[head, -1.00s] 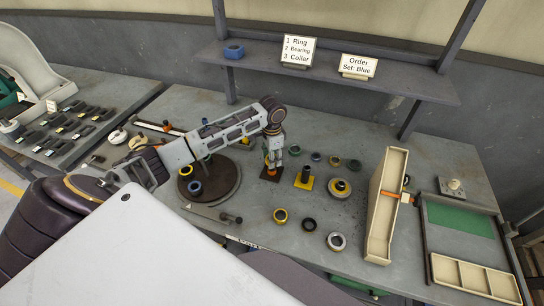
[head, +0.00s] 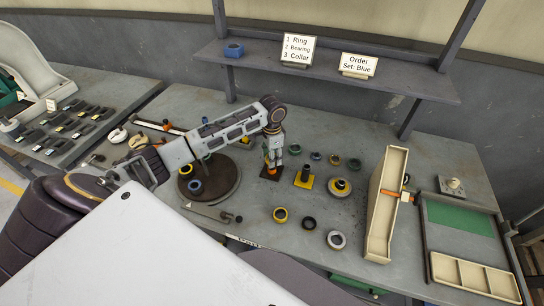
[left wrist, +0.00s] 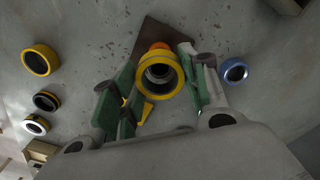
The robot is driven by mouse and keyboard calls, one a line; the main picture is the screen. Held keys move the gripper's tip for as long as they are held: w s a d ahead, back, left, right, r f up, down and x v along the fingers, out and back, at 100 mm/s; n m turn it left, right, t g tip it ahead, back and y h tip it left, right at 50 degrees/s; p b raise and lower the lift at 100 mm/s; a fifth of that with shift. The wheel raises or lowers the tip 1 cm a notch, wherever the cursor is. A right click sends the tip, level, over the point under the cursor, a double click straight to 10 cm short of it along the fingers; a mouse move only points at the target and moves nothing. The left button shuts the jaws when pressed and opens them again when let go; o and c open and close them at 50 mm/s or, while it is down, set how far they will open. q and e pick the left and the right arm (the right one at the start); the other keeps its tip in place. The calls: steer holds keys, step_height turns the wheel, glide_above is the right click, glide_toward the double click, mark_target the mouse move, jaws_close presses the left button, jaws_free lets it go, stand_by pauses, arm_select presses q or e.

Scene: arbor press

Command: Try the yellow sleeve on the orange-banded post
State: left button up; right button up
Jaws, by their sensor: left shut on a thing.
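The yellow sleeve (left wrist: 170,88) is a short yellow ring with a dark bore. It is between the green-sided fingers of my left gripper (left wrist: 158,80), which is shut on it. The orange-banded post stands on a dark square plate (left wrist: 150,30); part of its orange band (left wrist: 159,46) shows just beyond the sleeve's edge. In the head view my left gripper (head: 273,155) points down over the dark plate (head: 269,175). The fingers and sleeve hide most of the post. I cannot tell whether the sleeve is around the post or above it. My right gripper is not in view.
A black post on a yellow plate (head: 304,182) stands close to the right, beside a ringed yellow base (head: 340,188). Loose rings, including a yellow one (head: 280,215), lie in front. A round turntable (head: 225,187) is left. A beige tray wall (head: 378,225) stands right.

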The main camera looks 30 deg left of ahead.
arm_select(q)
steer(key=shift+f, duration=2)
stand_by(2.5)
steer(key=o, duration=1.8)
steer(key=shift+r, duration=0.15)
steer(key=shift+r, duration=3.85)
